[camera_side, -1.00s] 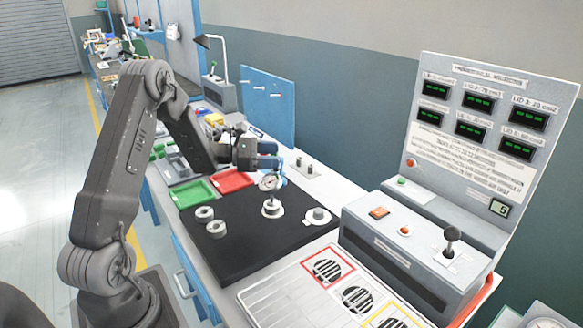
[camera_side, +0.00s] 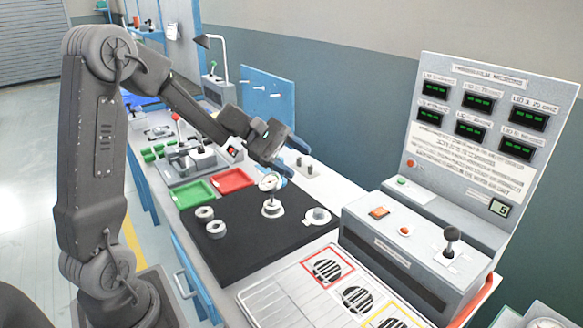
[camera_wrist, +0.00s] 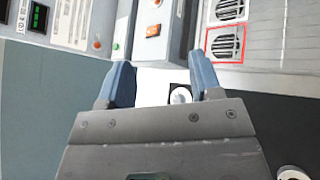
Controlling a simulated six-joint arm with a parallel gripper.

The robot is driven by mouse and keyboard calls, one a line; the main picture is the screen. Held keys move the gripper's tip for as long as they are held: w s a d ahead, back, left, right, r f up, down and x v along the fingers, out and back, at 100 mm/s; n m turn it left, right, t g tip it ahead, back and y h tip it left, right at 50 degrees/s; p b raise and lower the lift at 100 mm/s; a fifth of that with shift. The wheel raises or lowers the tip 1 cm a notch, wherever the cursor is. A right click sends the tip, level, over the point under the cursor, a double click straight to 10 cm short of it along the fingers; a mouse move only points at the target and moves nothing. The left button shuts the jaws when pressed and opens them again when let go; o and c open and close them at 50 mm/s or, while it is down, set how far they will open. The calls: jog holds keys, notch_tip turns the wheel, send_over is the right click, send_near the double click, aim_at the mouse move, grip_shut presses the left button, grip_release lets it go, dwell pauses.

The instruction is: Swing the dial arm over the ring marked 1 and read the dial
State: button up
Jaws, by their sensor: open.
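A small round dial (camera_side: 270,183) stands on a post with a pale round base (camera_side: 272,208), on the black mat. Two metal rings (camera_side: 204,213) (camera_side: 216,228) lie on the mat to its left. Their markings are too small to read, so I cannot tell which is marked 1. The dial's reading is also illegible. My gripper (camera_side: 288,160) is above and just behind the dial, tilted downward, and holds nothing visible. In the wrist view its blue fingers (camera_wrist: 161,85) are spread, with a pale round piece visible between them, below.
A pale round piece (camera_side: 318,215) sits near the mat's right edge. Green (camera_side: 193,194) and red (camera_side: 233,180) trays lie behind the black mat (camera_side: 250,245). A control box (camera_side: 400,245) with buttons and a lever stands to the right. The mat's front part is clear.

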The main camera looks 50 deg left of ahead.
jog(key=s+d+r+m+g+y, duration=0.1)
jog(key=s+d+m+g, duration=0.1)
jog(key=s+d+m, duration=0.2)
jog(key=shift+s+d+r, duration=0.15)
jog(key=shift+d+r, duration=0.2)
jog(key=shift+d, duration=0.3)
jog(key=s+d+r+m+y, duration=0.1)
jog(key=s+d+m+y, duration=0.1)
jog(key=s+m+y, duration=0.3)
jog(key=s+d+r+m+t+y, duration=0.1)
jog(key=s+d+m+y, duration=0.1)
jog(key=s+m+y, duration=0.3)
jog(key=s+m, duration=0.3)
jog(key=s, duration=0.4)
jog(key=shift+m, duration=0.3)
